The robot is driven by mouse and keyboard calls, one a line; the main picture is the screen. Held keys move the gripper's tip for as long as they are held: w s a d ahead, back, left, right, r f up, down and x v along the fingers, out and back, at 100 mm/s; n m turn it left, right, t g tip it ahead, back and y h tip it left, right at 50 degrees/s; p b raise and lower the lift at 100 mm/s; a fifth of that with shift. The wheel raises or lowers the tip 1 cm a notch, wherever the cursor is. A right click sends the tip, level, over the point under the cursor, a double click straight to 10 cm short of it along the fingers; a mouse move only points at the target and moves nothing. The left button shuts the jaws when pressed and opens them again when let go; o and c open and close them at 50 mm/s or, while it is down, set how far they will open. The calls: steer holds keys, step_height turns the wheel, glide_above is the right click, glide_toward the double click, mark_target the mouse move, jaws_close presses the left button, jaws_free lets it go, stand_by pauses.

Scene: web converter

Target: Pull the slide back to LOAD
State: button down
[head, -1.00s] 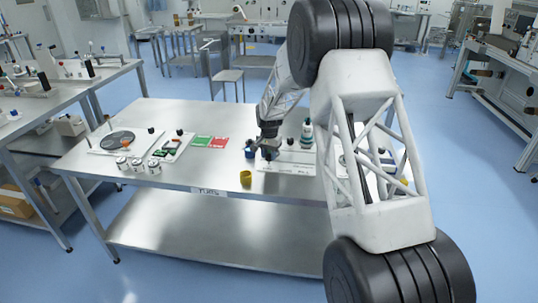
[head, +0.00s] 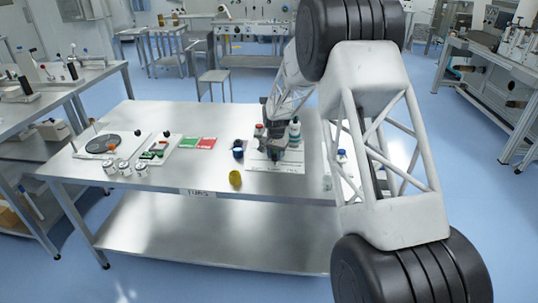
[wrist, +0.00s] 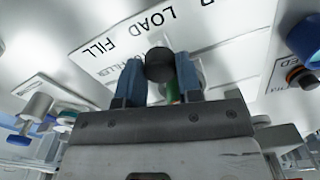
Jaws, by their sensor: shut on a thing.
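My gripper (head: 275,152) is over the white plate (head: 290,167) on the steel table. In the wrist view, the two blue fingers of my gripper (wrist: 159,78) stand on either side of a round black knob (wrist: 159,62) and are shut on it. A small green part (wrist: 172,93) shows below the knob, between the fingers. The white label panel (wrist: 205,35) beyond the knob reads LOAD and FILL, upside down. The slide under the knob is mostly hidden by my gripper, so its exact position against the LOAD mark cannot be told.
A yellow cup (head: 235,178) and a dark blue cup (head: 238,152) stand left of the plate. A white bottle with a green band (head: 295,130) stands close behind my gripper. Green (head: 188,142) and red (head: 207,143) cards lie farther left.

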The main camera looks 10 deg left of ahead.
steer(key=c, duration=0.8)
jaws_free()
steer(key=shift+r, duration=3.9)
